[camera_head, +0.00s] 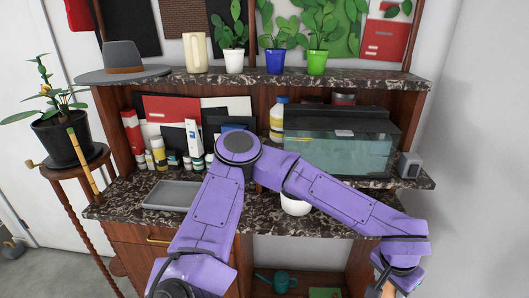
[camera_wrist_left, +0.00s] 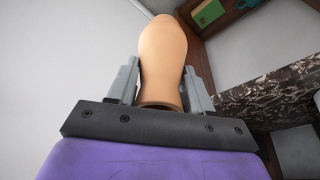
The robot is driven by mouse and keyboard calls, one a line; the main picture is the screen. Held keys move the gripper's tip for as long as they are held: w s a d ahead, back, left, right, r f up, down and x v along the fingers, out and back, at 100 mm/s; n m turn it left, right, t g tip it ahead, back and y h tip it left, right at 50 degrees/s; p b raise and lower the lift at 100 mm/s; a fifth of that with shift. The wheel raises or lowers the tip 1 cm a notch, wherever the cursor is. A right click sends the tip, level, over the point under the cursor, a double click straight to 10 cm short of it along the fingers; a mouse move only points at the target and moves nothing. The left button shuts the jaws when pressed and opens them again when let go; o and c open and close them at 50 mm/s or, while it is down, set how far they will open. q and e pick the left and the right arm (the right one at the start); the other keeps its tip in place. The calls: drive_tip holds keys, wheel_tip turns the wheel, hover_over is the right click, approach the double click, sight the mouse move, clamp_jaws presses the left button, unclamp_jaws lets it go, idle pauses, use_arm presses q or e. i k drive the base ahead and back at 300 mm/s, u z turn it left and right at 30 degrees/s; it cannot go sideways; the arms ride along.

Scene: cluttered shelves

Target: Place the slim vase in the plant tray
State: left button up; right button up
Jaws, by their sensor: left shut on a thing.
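My left gripper (camera_wrist_left: 160,85) is shut on the slim vase (camera_wrist_left: 165,55), a tan, rounded, elongated body. Its fingers press on both sides of the vase near its narrow neck. In the head view my left arm folds across the picture and reaches down to the lower right, where a small tan part of the vase (camera_head: 388,290) shows at the bottom edge. The grey plant tray (camera_head: 172,195) lies on the stone counter at the left, empty as far as I see. The vase is well apart from it, off the right front of the shelves. My right gripper is not in view.
A glass tank (camera_head: 340,145) and a small grey box (camera_head: 409,165) stand at the right. A white pot (camera_head: 296,205) sits partly behind my arm. Bottles (camera_head: 158,155) and upright books stand behind the tray. A potted plant (camera_head: 62,138) stands left. Potted plants line the upper shelf.

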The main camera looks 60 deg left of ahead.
sight(175, 195)
drive_tip(key=z, duration=1.1)
drive_tip(key=k, duration=1.45)
drive_tip(key=u, duration=1.9)
